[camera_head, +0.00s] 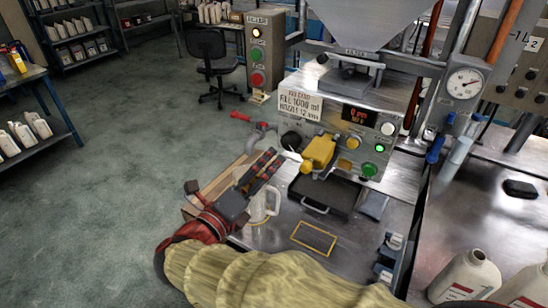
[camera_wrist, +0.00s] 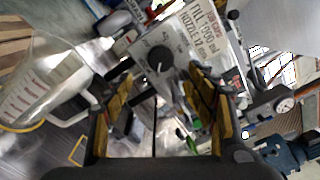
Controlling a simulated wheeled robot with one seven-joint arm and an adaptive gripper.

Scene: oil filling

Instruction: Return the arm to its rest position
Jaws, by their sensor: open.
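My arm, in a yellow-tan sleeve (camera_head: 270,278), reaches from the bottom of the head view over the steel bench. My gripper (camera_head: 270,165) is open, in front of the filling machine (camera_head: 345,125). In the wrist view its yellow-and-black finger pads (camera_wrist: 160,100) stand apart with nothing held between them. A translucent jug (camera_wrist: 40,85) with red markings and a white handle stands to the left in the wrist view. In the head view the jug (camera_head: 268,207) is partly hidden by my gripper.
A yellow valve (camera_head: 318,152) juts from the machine close to my gripper, above a dark tray (camera_head: 325,195). A yellow-outlined rectangle (camera_head: 314,239) on the bench is empty. White bottles (camera_head: 465,278) stand at right. Open floor (camera_head: 120,160) lies left.

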